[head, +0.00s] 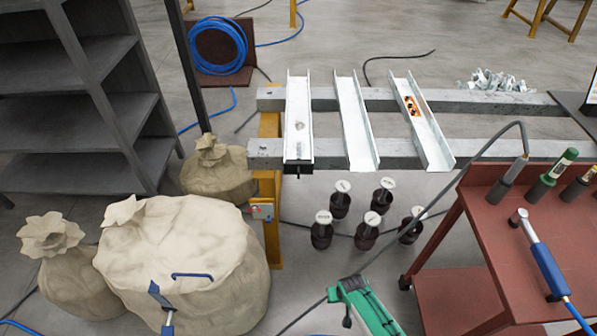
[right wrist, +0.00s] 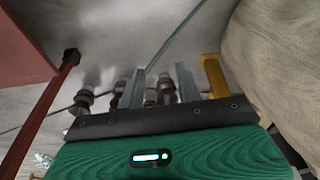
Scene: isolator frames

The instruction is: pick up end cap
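A small black end cap (head: 298,168) sits at the near end of the left metal channel (head: 299,105), on the grey rails. I cannot make out its shape well. My right gripper (head: 345,300), green-bodied, is low at the bottom of the head view, well short of the channels. In the right wrist view its two grey fingers (right wrist: 160,87) stand apart with nothing held between them. Blue parts (head: 160,297) poke out at the large sack on the left. They may belong to my left gripper, but its fingers cannot be made out.
The large sack (head: 190,245) stands close on the left. A red cart (head: 497,215) with tools stands on the right. Several dark bottles (head: 366,232) stand on the floor below the rails. An orange item (head: 411,105) lies in the right channel; metal parts (head: 493,81) lie behind.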

